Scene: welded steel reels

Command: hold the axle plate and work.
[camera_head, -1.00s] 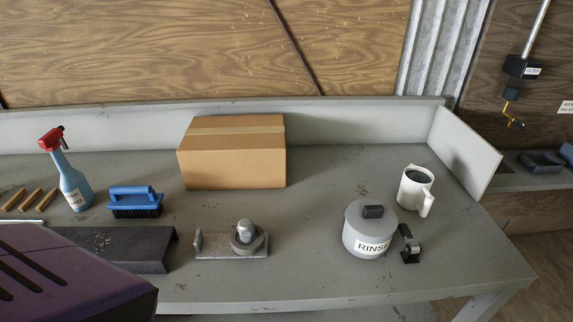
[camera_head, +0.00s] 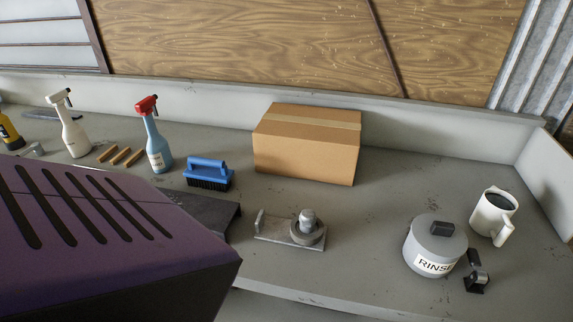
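The axle plate (camera_head: 273,232) is a flat grey metal plate lying on the bench near its front edge. It has a small upright tab at its left end. A round grey reel or ring (camera_head: 308,235) with a metal stub standing up in its middle sits on the plate's right part. Neither of my grippers shows in the head view, so nothing is seen touching the plate.
A purple slotted housing (camera_head: 110,225) blocks the lower left. A dark steel channel (camera_head: 208,212), blue brush (camera_head: 208,173), spray bottles (camera_head: 157,150) and wooden sticks stand left. A cardboard box (camera_head: 305,148) is behind. The RINSE pot (camera_head: 435,246) and white mug (camera_head: 493,217) are right.

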